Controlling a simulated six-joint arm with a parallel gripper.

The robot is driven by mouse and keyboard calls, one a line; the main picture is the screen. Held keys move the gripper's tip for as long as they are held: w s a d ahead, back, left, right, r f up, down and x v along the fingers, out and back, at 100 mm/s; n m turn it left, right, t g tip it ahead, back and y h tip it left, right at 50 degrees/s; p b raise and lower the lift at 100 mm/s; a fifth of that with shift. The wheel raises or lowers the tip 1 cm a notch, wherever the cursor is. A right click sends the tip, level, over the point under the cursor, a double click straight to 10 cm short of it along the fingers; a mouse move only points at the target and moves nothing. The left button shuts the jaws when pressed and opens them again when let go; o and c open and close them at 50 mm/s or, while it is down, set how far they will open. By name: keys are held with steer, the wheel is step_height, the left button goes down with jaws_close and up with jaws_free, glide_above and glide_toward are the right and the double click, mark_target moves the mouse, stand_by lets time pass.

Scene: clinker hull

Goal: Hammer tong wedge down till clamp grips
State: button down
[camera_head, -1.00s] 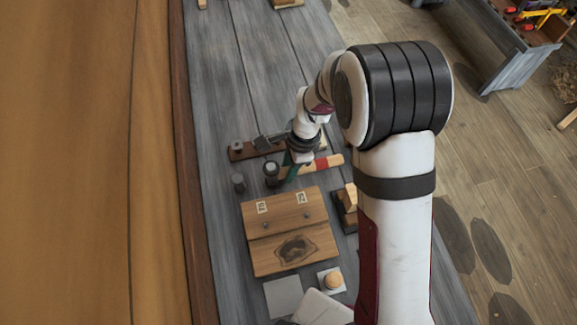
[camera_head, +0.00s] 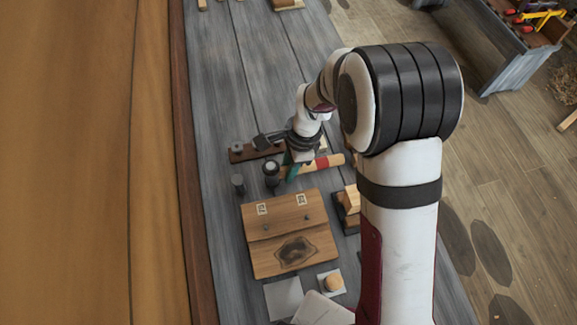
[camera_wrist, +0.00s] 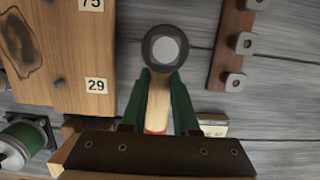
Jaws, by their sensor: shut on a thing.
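A hammer (camera_head: 328,161) with a pale wooden handle, a red band and a dark round head (camera_wrist: 165,50) lies low over the bench. My gripper (camera_wrist: 162,75) has its green fingers on either side of the handle, just behind the head, and is shut on it. In the head view my gripper (camera_head: 290,163) is partly hidden by my wrist. I cannot make out the tong, its wedge or the clamp for sure in either view.
A wooden box (camera_head: 288,225) with number tags is close beside the hammer. A brown strip (camera_head: 241,153) with metal nuts lies on the other side. A grey cylinder (camera_head: 238,183) stands near the hammer head. The planked hull (camera_head: 90,160) borders the bench at left.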

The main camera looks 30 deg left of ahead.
step_height(320, 180, up, 8)
steer(key=shift+r, duration=0.1)
steer(key=c, duration=1.2)
jaws_free()
jaws_close()
steer(key=w+d+r+m+y, duration=0.1)
steer(key=d+r+m, duration=0.1)
steer(key=d+r, duration=0.4)
steer(key=w+d+r+m+y, duration=0.1)
steer(key=d+r, duration=0.5)
steer(key=d, duration=0.8)
steer(key=shift+m, duration=0.8)
